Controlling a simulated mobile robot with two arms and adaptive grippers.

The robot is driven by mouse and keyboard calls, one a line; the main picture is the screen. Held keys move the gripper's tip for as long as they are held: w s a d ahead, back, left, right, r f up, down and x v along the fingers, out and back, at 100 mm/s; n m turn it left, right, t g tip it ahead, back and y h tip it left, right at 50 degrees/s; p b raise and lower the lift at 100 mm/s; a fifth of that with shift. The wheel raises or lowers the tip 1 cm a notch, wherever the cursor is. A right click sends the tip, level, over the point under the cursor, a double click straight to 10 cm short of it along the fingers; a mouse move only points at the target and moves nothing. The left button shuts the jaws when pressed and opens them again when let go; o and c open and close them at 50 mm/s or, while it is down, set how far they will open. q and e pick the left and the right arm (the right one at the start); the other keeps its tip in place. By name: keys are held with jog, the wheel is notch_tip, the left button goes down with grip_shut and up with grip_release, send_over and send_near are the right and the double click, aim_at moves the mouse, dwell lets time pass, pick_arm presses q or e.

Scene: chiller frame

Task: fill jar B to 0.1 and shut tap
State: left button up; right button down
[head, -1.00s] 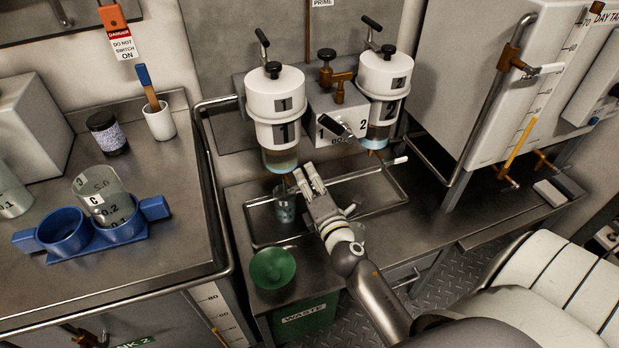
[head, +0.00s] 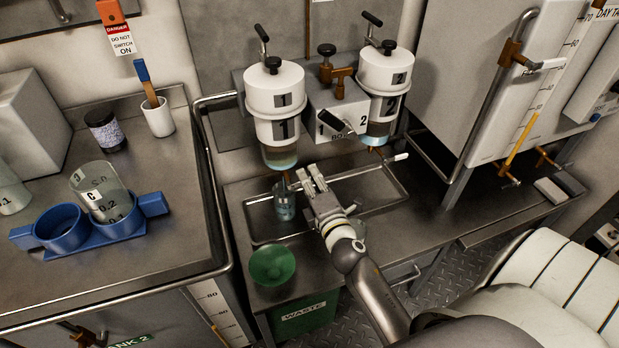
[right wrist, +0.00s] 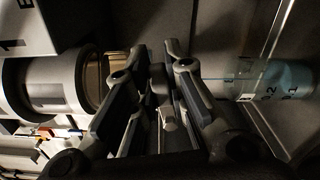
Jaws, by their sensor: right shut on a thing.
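A clear jar (head: 285,203) with bluish liquid stands on the tray under filter 1 (head: 275,115). In the right wrist view the jar (right wrist: 288,80) lies sideways in the picture, with marks 0.2 and 0.1; the liquid shows around both marks. The brown outlet tap of filter 1 (head: 287,178) is just above the jar. My right gripper (head: 310,178) is beside this tap, right of the jar's top. In the right wrist view its fingers (right wrist: 160,85) are shut on a small pale piece, apparently the tap's lever (right wrist: 168,118). My left gripper is out of view.
Filter 2 (head: 384,85) has its own tap with a white-tipped lever (head: 399,157). A green funnel (head: 272,264) sits at the front of the bench. Jar C (head: 100,190) stands in a blue holder (head: 125,238) on the left counter. The tray's right part is clear.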

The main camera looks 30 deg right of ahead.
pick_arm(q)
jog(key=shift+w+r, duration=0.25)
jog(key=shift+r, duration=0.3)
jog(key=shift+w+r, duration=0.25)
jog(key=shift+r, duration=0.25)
pick_arm(e)
jog(key=m, duration=0.1)
jog(key=f+m, duration=0.1)
jog(key=m, duration=0.1)
jog(key=shift+s+f, duration=0.1)
jog(key=shift+f, duration=0.25)
jog(key=c, duration=1.4)
grip_release()
jog(key=shift+c, duration=0.2)
jog(key=v, duration=0.7)
jog(key=shift+s, duration=0.25)
